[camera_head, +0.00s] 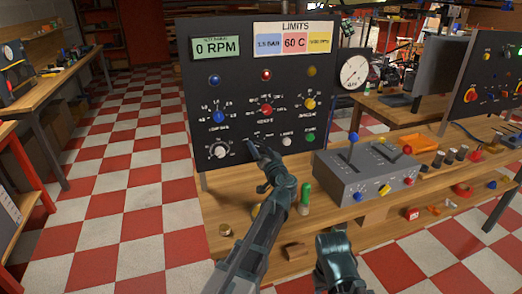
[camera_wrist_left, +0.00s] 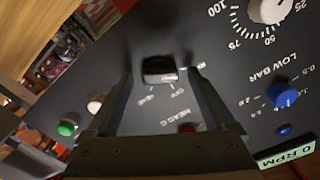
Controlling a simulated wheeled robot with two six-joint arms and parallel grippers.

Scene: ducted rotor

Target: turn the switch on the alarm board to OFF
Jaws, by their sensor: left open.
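The alarm board is a black upright panel (camera_head: 238,92) with coloured knobs and lamps. A black switch (camera_wrist_left: 159,70) with small white labels around it, one reading OFF, shows in the left wrist view. Which label it points at is unclear. My left gripper (camera_head: 257,149) is at the board's lower middle and hides the switch in the head view. In the left wrist view its open fingers (camera_wrist_left: 160,82) are on either side of the switch; contact is unclear. Part of my right arm shows at the bottom of the head view, but not its fingers.
A white knob (camera_head: 220,150), a blue knob (camera_head: 218,117), a white button (camera_head: 286,141) and a green button (camera_head: 310,137) are near the gripper. A grey lever box (camera_head: 365,180) and a green-handled item (camera_head: 305,195) stand on the bench in front.

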